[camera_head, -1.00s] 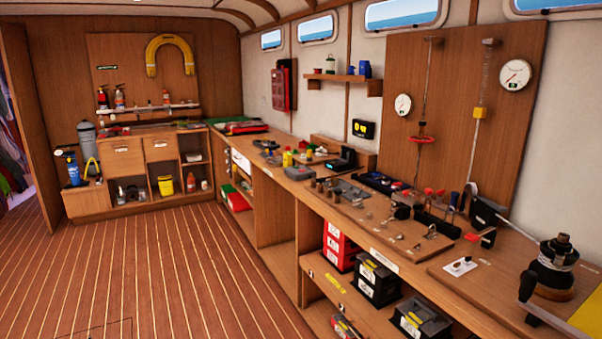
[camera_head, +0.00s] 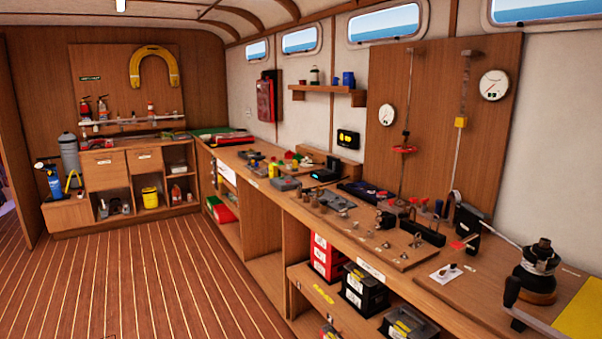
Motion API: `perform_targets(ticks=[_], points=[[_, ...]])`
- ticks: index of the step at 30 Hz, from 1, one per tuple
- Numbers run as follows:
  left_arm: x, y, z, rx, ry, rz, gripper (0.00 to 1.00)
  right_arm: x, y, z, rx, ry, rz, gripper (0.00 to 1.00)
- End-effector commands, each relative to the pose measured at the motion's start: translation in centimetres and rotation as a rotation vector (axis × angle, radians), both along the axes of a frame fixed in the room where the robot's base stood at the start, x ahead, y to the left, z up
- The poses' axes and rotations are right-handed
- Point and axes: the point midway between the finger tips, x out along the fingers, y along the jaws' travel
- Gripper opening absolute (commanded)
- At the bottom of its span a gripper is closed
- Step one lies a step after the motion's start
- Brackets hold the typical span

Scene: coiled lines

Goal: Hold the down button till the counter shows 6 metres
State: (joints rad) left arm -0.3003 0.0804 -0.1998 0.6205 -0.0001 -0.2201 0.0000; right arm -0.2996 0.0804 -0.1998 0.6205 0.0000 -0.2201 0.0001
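A small white plate with two small dark buttons (camera_head: 447,272) lies on the near right part of the bench. I cannot tell which button is the down one. A black box with a yellow display (camera_head: 347,139) hangs on the wall behind the bench and may be the counter; its figures are too small to read. A winch with a dark drum (camera_head: 538,268) stands on the bench to the right of the button plate. Neither of my grippers is in view.
A long wooden bench (camera_head: 384,279) runs along the right wall, with many small tools on it. A tall wooden board (camera_head: 380,90) carries two round gauges and two vertical rods. Black and red boxes fill the shelf below. The plank floor (camera_head: 150,290) at left is clear.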

Motion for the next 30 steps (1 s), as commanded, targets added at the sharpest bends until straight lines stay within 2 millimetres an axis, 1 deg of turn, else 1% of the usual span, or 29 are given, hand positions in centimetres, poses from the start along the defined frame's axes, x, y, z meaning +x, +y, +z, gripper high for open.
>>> perform_targets(ticks=[2,9,12,30], points=[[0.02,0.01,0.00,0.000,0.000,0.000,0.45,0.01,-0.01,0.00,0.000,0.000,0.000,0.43],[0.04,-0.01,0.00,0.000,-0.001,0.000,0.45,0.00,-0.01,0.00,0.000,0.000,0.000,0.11],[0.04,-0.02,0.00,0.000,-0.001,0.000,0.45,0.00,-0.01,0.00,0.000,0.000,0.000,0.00],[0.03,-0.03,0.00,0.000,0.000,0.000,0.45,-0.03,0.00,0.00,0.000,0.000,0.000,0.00]])
